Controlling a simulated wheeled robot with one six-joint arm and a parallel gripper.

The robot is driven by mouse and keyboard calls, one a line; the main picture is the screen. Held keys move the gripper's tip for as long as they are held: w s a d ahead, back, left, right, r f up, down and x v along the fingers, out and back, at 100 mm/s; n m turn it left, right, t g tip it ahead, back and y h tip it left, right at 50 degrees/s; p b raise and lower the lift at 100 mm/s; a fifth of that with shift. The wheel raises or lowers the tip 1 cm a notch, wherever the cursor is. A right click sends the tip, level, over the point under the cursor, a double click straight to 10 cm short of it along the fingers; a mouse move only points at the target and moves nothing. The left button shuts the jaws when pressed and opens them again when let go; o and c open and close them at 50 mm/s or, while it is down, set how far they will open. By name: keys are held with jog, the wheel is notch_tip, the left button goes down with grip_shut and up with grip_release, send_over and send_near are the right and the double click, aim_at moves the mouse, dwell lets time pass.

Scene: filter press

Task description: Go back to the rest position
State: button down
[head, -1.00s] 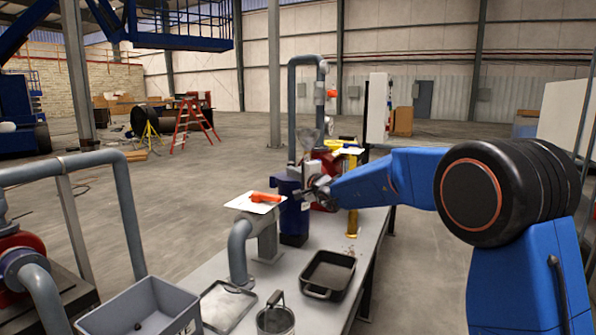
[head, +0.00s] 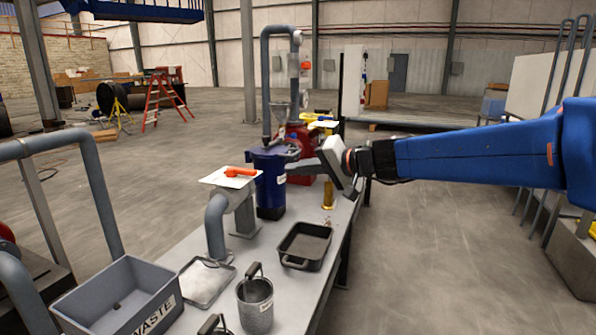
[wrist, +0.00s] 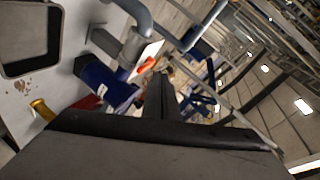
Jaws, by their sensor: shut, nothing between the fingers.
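My blue arm reaches in from the right in the head view. My gripper (head: 296,166) is over the right side of the bench, beside the blue canister and in front of the red machine. In the wrist view its fingers (wrist: 162,98) are together with nothing between them. The blue canister (head: 270,190) stands on the bench (head: 270,248), and its rim is partly behind my gripper. It also shows in the wrist view (wrist: 103,82). I cannot tell from these views how far the fingers are from the canister.
A grey pipe with an orange-handled valve (head: 238,172) stands left of the canister. A black tray (head: 305,245), a metal pan (head: 208,284), a handled pot (head: 255,302) and a grey WASTE bin (head: 118,300) sit nearer. Open floor (head: 430,270) lies right of the bench.

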jog(key=s+d+f+g+h, duration=0.1)
jog(key=s+d+f+h, duration=0.3)
jog(key=s+d+f, duration=0.3)
jog(key=s+d+f+n+g+h, duration=0.1)
jog(key=s+d+f+h, duration=0.3)
jog(key=s+d+f, duration=0.3)
jog(key=s+d+f+g+h, duration=0.1)
jog(key=s+d+f+h, duration=0.3)
jog(key=s+d+f, duration=0.4)
jog(key=s+d, duration=0.7)
jog(key=s, duration=0.4)
jog(key=shift+s, duration=0.4)
jog(key=shift+d, duration=0.15)
